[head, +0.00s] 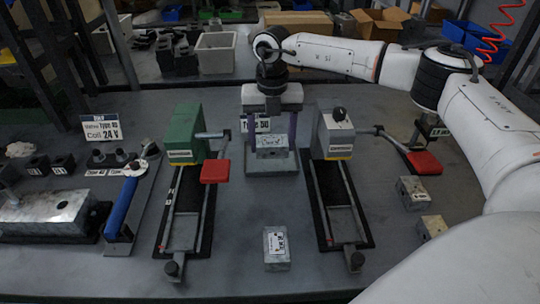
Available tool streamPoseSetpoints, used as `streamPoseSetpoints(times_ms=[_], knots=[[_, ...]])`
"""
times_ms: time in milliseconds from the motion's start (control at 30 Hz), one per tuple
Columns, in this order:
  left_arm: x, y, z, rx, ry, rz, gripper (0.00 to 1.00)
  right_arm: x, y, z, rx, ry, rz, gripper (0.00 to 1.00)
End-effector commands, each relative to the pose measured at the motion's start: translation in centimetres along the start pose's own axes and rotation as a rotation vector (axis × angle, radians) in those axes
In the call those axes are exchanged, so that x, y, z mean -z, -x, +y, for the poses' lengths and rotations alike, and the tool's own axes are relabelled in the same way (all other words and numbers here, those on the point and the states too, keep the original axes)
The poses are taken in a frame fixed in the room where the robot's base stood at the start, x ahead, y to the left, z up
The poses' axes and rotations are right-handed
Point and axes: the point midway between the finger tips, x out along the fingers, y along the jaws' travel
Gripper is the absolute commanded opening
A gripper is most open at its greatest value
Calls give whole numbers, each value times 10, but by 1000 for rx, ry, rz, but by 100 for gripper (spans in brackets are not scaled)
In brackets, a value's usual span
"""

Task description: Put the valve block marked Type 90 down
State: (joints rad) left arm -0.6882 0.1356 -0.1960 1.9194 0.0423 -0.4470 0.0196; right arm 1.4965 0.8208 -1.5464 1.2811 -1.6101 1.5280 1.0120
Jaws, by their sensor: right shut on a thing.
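My right gripper (270,138) points down at the back middle of the table, below my right arm. Its two purple fingers are shut on a grey metal valve block (270,142) with a white label. The block is at a grey stand (272,166) between two lever fixtures; I cannot tell whether it touches the stand. A sign partly hidden behind the gripper shows "Type" and a number I cannot read for sure. Another labelled valve block (277,248) lies at the front middle of the table. My left gripper is not in view.
More blocks (412,193) (433,227) lie at right. A metal block (45,214) and blue-handled lever (121,208) are at left. Table between the fixtures is mostly clear.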

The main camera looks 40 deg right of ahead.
Motion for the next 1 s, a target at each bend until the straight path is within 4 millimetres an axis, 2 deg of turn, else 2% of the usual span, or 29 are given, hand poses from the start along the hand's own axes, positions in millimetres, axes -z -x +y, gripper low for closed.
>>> streamPoseSetpoints(times_ms=[400,767,800,900,1000], knots=[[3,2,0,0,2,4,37,0,-51,1,-1,2,-1,22],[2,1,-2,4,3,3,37,0,-55,1,-1,1,-2,22],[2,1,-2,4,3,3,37,0,-56,0,0,1,-1,66],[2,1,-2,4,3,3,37,0,-56,0,0,1,-1,81],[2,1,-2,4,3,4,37,0,-56,0,0,1,-1,81]])
